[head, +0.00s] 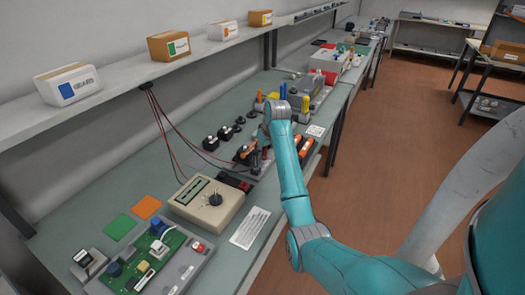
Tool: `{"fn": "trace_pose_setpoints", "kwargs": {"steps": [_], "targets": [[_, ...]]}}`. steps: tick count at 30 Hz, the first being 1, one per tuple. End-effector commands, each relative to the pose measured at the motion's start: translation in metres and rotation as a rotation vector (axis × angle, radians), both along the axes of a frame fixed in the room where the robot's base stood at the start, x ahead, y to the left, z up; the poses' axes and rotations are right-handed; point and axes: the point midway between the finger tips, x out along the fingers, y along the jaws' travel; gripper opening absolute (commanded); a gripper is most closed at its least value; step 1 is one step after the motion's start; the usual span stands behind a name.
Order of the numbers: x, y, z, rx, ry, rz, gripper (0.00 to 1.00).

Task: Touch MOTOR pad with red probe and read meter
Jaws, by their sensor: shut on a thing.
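My gripper (256,152) is small in the head view, low over the bench behind the meter. It is shut on a thin thing that it mostly hides; a red lead runs to this spot, so I take it for the red probe. The beige meter (208,205) lies flat on the bench, with a dark display and a black knob; its reading is too small to make out. A green circuit board (165,262) sits in a grey fixture at the front left, well apart from my gripper. I cannot read any pad label, so the MOTOR pad is not identified.
Red and dark leads (165,125) hang from the shelf (115,85) to the bench. Black knobs (224,132), a green card (120,227), an orange card (146,207) and a printed sheet (250,228) lie on the bench. Boxes (68,84) stand on the shelf.

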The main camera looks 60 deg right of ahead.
Motion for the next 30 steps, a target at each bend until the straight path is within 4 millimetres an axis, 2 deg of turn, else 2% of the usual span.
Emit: {"fn": "trace_pose_setpoints", "kwargs": {"steps": [11, 30], "targets": [[0.0, 0.0, 0.001, 0.0, 0.001, 0.0, 0.0], [0.0, 0.0, 0.045, 0.0, -0.001, 0.0, 0.0]]}}
